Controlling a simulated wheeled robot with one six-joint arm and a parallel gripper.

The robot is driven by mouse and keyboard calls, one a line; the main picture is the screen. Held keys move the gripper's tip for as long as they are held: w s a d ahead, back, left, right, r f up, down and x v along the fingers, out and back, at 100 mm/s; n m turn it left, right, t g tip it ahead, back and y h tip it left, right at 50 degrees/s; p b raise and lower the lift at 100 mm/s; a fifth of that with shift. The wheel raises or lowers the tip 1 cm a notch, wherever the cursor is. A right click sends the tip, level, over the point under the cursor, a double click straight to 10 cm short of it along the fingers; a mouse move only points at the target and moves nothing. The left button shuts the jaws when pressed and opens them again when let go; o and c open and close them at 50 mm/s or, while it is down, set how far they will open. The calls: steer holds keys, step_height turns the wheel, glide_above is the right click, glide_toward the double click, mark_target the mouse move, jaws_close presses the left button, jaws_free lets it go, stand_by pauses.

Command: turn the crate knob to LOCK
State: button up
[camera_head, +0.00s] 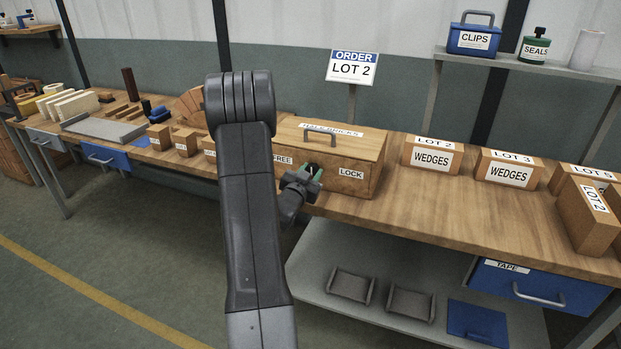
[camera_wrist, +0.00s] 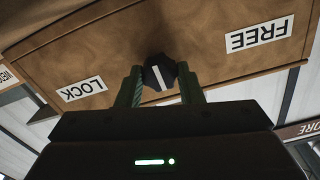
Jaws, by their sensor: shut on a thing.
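The wooden crate (camera_head: 345,160) stands on the workbench, with a FREE label (camera_head: 283,160) on the left of its front and a LOCK label (camera_head: 351,173) on the right. My gripper (camera_head: 312,172) is at the crate's front between these labels. In the wrist view, which is upside down, the FREE label (camera_wrist: 260,34) is right and the LOCK label (camera_wrist: 82,90) left. The dark knob (camera_wrist: 158,70) sits between my green fingers, which are shut on it. A white line on the knob runs slightly tilted across its face; which end points is unclear.
My arm hides part of the bench left of the crate. Small boxes (camera_head: 185,141) stand left, and wedge boxes (camera_head: 432,156) stand right. An order sign (camera_head: 352,68) reading LOT 2 rises behind the crate. The bench front right of the crate is clear.

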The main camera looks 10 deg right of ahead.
steer(key=o, duration=1)
steer(key=shift+c, duration=0.2)
steer(key=b+v, duration=0.2)
steer(key=v, duration=1.1)
steer(key=shift+s+a+b, duration=0.25)
steer(key=shift+s+b, duration=0.05)
steer(key=shift+s, duration=0.05)
steer(key=shift+w, duration=0.1)
steer(key=p+x, duration=0.2)
steer(key=x, duration=1.1)
steer(key=shift+w+d+p, duration=0.25)
steer(key=shift+d+p, duration=0.05)
steer(key=shift+p, duration=0.4)
steer(key=shift+f+b, duration=0.15)
steer(key=shift+b, duration=0.35)
